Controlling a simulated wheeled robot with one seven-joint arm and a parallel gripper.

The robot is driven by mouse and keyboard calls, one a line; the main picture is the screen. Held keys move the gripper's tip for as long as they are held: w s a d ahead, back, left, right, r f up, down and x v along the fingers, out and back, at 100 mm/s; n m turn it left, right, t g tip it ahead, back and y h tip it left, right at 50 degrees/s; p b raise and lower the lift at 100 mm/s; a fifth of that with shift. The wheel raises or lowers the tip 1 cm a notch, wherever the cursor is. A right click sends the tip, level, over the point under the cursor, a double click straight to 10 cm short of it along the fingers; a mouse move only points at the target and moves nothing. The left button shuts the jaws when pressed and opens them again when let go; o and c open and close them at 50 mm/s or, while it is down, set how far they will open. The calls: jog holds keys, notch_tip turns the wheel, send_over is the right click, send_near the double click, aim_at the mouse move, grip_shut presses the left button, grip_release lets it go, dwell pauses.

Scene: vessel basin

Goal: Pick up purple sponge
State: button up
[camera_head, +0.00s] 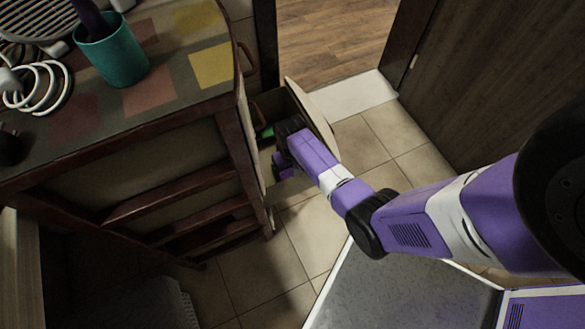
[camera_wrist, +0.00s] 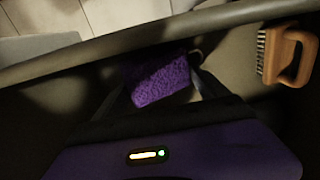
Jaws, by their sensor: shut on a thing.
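The purple sponge (camera_wrist: 162,82) shows in the wrist view between the fingers of my gripper (camera_wrist: 165,88). My gripper is shut on it, with dark fingers on its left and right sides. The sponge is inside or just over a dark open drawer, below the drawer's pale edge. In the head view my purple and white arm reaches down to the open drawer (camera_head: 322,118) of the wooden cabinet.
A brush with a brown handle (camera_wrist: 290,55) lies at the right in the wrist view. A green thing (camera_head: 266,132) lies in the drawer. A teal cup (camera_head: 112,58) and a white coiled cable (camera_head: 40,88) are on the cabinet top (camera_head: 185,62). Tiled floor (camera_head: 265,270) is clear.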

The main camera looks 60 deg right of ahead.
aim_at(291, 170)
jog(key=shift+s+f, duration=0.25)
jog(key=shift+f, duration=0.05)
jog(key=shift+r, duration=0.5)
jog(key=shift+c, duration=0.8)
notch_tip(291, 170, up, 19)
jog(key=p, duration=0.6)
jog(key=shift+w+r, duration=0.15)
jog(key=shift+c, duration=0.2)
